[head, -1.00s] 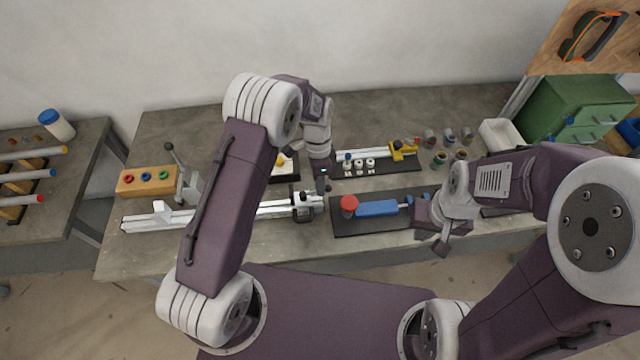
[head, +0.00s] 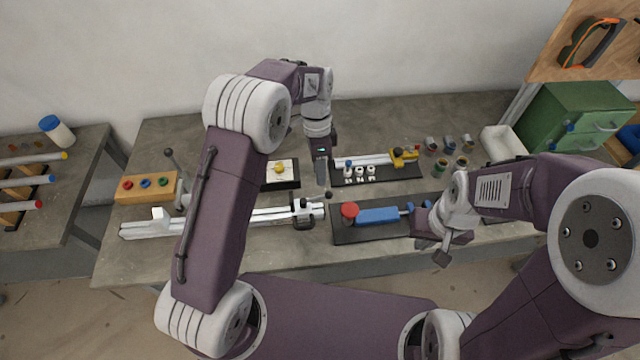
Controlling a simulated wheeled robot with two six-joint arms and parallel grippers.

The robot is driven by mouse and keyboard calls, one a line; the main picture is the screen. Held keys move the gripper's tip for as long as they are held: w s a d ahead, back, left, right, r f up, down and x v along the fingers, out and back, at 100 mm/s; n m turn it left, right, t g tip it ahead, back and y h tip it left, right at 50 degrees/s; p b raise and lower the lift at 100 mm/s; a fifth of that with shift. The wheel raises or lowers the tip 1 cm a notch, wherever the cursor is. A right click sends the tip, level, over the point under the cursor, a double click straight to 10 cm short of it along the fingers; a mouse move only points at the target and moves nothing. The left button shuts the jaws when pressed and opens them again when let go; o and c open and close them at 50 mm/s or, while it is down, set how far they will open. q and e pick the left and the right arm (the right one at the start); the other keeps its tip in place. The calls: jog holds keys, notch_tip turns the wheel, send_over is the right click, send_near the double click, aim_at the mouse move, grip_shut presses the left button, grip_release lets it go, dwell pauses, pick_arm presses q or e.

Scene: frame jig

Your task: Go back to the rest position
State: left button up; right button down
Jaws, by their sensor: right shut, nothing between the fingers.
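My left gripper (head: 324,188) points down above the bench, just behind the right end of the white rail (head: 265,214) and clear of it as far as I can see. Its fingers are small and dark, and I cannot tell whether they are open or shut. My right gripper (head: 440,254) is shut and empty. It hangs near the front edge of the bench, at the right end of the dark mat (head: 345,234) that holds the blue tool with a red knob (head: 378,215). A dark clamp block (head: 303,211) sits on the rail's right end.
A side table (head: 75,165) stands left.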

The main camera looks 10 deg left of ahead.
pick_arm(q)
jog(key=shift+w+r, duration=0.15)
jog(key=shift+r, duration=0.4)
jog(key=s+a+r+n+t, duration=0.1)
jog(key=s+a+r+n, duration=0.2)
jog(key=s+a+r, duration=0.35)
jog(key=s+a+f+n+t, duration=0.2)
jog(key=s+a+f+n, duration=0.1)
jog(key=s+f+n, duration=0.4)
jog(key=s+n, duration=0.3)
jog(key=s, duration=0.1)
jog(key=shift+n+y, duration=0.3)
jog(key=shift+o, duration=0.2)
jog(key=shift+w+f+n, duration=0.1)
jog(key=shift+w+n, duration=0.25)
jog(key=shift+n, duration=0.15)
